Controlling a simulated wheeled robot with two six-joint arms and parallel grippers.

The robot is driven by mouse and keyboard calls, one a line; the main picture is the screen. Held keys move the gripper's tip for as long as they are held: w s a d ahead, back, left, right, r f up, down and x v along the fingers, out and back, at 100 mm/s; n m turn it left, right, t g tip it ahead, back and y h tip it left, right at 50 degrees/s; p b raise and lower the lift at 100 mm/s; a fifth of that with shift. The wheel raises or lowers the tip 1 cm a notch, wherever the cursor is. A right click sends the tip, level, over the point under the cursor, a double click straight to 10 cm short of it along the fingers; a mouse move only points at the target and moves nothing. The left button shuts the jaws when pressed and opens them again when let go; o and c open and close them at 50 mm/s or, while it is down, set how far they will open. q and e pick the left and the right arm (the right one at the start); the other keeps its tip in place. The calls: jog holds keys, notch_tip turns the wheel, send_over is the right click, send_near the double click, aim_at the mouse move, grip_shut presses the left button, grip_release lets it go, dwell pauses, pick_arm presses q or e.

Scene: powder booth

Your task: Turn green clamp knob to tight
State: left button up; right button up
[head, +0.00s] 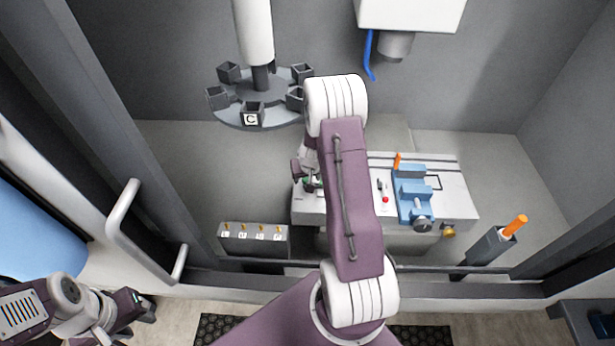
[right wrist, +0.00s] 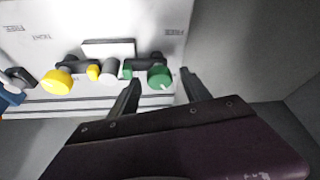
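The green clamp knob (right wrist: 160,77) sits on the edge of a white plate (right wrist: 75,20) in the right wrist view. My right gripper (right wrist: 160,80) is open, with one finger on each side of the knob and a gap showing beside it. A white mark shows on the knob's face. In the head view the green knob (head: 312,182) is a small patch at the left end of the white table, beside my right gripper (head: 309,176), mostly hidden by my arm. My left gripper (head: 142,306) is at the lower left, far from the knob; its fingers are unclear.
A yellow knob (right wrist: 56,82) sits left of the green one, on the same plate, which carries FREE and TIGHT labels. A blue vise (head: 411,190) stands on the table's right. A door handle (head: 122,212) and a carousel of cups (head: 262,90) are to the left.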

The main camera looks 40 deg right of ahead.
jog(key=shift+r, duration=0.15)
jog(key=p+v, duration=0.4)
jog(key=v, duration=0.5)
jog(key=shift+p, duration=0.4)
